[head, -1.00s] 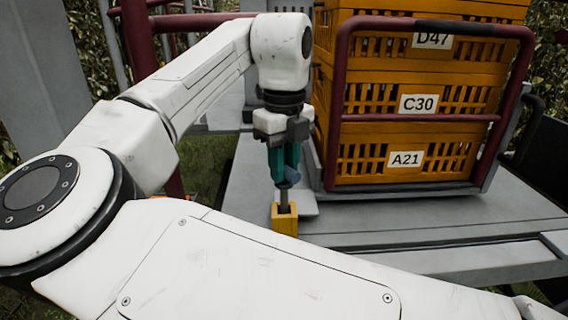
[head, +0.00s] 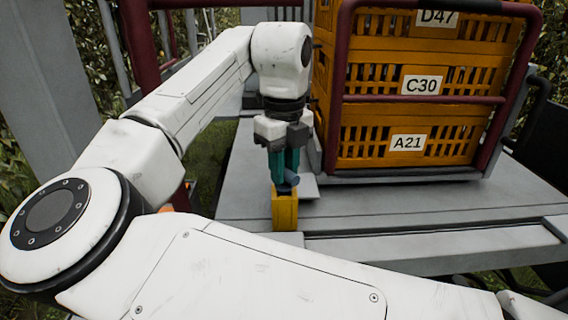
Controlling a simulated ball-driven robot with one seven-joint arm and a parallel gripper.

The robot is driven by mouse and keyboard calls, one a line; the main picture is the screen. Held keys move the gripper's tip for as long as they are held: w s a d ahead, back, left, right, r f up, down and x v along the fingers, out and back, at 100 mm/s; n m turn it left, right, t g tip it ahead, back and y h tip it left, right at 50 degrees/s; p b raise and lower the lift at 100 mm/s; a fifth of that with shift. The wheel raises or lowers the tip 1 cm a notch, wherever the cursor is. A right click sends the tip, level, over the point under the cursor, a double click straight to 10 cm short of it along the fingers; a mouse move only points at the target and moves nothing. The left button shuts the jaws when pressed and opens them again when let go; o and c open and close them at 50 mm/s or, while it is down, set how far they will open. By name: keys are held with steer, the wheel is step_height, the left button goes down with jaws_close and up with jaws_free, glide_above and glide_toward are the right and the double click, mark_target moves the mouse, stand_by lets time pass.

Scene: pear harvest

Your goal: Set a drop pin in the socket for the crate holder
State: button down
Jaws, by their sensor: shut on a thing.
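The drop pin (head: 291,180) shows as a blue-grey knob between the teal fingers of my gripper (head: 284,177). My gripper points straight down and is shut on the pin. The yellow socket (head: 285,211) stands at the near edge of the grey platform, directly below the fingers. The pin's shank is not visible now; the knob sits just above the socket's top. The crate holder, a dark red tube frame (head: 420,99), stands behind and to the right of the socket.
Several stacked orange crates (head: 405,145) stand inside the frame, with labels A21, C30 and D47. The grey platform (head: 430,205) is bare to the right of the socket. My white arm links cross the left and front. A dark red post (head: 140,55) stands at the left.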

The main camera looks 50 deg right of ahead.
stand_by(0.4)
steer(key=shift+c, duration=2)
jaws_free()
steer(key=shift+r, duration=0.15)
steer(key=shift+r+p, duration=2.25)
steer(key=shift+p, duration=0.1)
steer(key=shift+r+p, duration=0.5)
steer(key=shift+r, duration=0.6)
